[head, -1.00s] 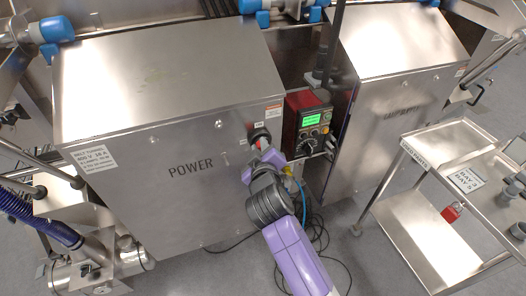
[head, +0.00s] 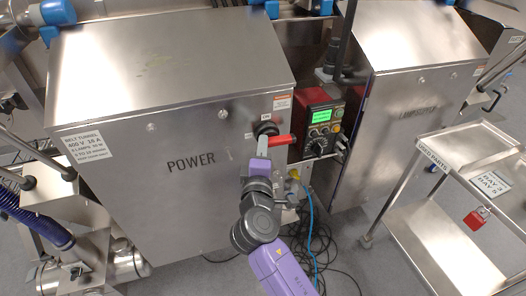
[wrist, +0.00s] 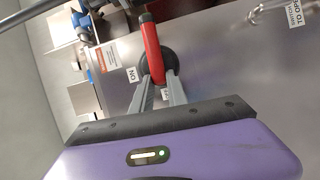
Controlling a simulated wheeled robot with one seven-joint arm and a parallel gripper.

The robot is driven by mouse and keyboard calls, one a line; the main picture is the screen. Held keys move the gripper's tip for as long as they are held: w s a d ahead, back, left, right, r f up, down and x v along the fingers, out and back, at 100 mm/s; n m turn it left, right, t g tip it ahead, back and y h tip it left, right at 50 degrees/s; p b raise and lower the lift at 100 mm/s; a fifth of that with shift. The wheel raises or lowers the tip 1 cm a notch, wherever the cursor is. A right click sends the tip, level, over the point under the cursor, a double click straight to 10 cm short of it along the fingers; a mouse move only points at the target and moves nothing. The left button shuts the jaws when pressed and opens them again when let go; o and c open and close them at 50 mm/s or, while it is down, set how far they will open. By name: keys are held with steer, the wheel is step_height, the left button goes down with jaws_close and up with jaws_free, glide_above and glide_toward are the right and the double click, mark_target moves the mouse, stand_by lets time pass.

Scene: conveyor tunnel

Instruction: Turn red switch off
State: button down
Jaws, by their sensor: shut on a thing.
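The red switch (head: 280,140) is a red lever on a round black base (head: 266,128), on the front of the steel POWER cabinet (head: 130,165), near its right edge. My gripper (head: 263,150) is at the lever from below. In the wrist view the red lever (wrist: 151,48) runs between the fingertips of my gripper (wrist: 158,88), which are shut on it near the black base. A small ON label (wrist: 132,74) shows beside the base. The fingers hide part of the lever's lower end.
A red control box (head: 318,125) with a lit green screen stands right of the POWER cabinet. A second steel cabinet (head: 410,110) is further right. A steel cart (head: 432,165) stands at the right, with a red padlock (head: 477,217). Black cables (head: 320,255) lie on the floor.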

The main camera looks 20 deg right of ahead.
steer(key=shift+w+d+n+h, duration=0.1)
steer(key=shift+d+n+h, duration=0.05)
steer(key=shift+n+h, duration=0.2)
stand_by(0.3)
steer(key=c, duration=1.3)
jaws_free()
steer(key=shift+f, duration=0.1)
steer(key=b+v, duration=0.1)
steer(key=v, duration=0.6)
steer(key=shift+s, duration=0.4)
